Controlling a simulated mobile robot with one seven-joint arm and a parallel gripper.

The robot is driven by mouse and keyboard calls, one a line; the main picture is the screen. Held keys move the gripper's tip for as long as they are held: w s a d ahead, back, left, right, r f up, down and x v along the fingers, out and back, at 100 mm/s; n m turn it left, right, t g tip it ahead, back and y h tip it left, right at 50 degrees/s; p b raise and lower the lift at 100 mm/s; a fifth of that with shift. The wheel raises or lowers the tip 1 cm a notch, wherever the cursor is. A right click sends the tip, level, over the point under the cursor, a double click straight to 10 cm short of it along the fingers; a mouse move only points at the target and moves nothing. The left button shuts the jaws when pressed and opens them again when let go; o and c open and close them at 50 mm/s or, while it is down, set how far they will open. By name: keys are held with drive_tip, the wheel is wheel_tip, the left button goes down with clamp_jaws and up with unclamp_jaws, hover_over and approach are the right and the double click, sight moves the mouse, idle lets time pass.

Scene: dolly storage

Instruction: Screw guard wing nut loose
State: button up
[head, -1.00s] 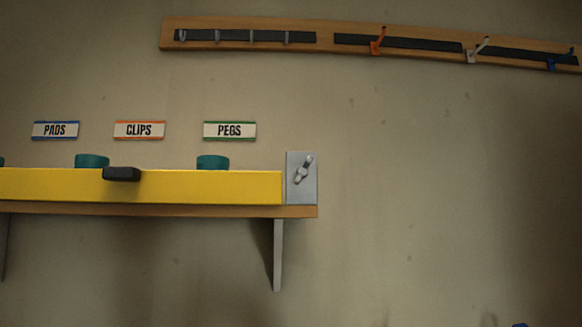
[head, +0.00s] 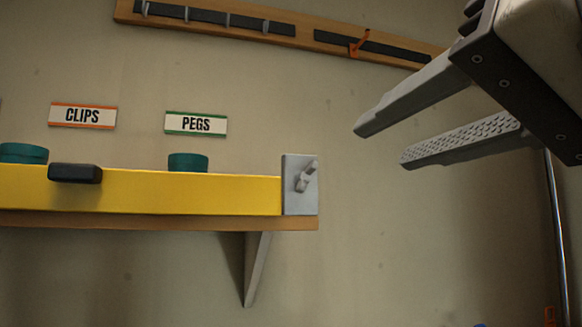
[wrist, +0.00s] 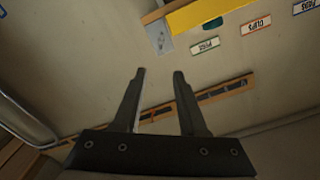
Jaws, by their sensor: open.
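The wing nut (head: 306,176) is a small light grey piece, tilted, on a grey metal plate (head: 291,205) at the right end of the yellow guard (head: 200,193). The guard runs along the front of a wooden shelf and has a black handle (head: 75,173). My gripper (head: 382,146) is open and empty in the head view, to the right of the plate and a little above it, apart from it. In the wrist view my gripper (wrist: 160,72) points at the wall, with the yellow guard (wrist: 205,14) and plate (wrist: 158,35) above its fingertips; the wing nut is too small to make out there.
A wooden hook rail (head: 270,31) with an orange hook (head: 358,45) crosses the wall above. The wall between the plate and my gripper is clear.

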drive_tip(key=p, duration=0.3)
approach(309, 173)
drive_tip(key=x, duration=0.7)
drive_tip(key=shift+w, duration=0.3)
drive_tip(key=shift+c, duration=0.2)
clamp_jaws()
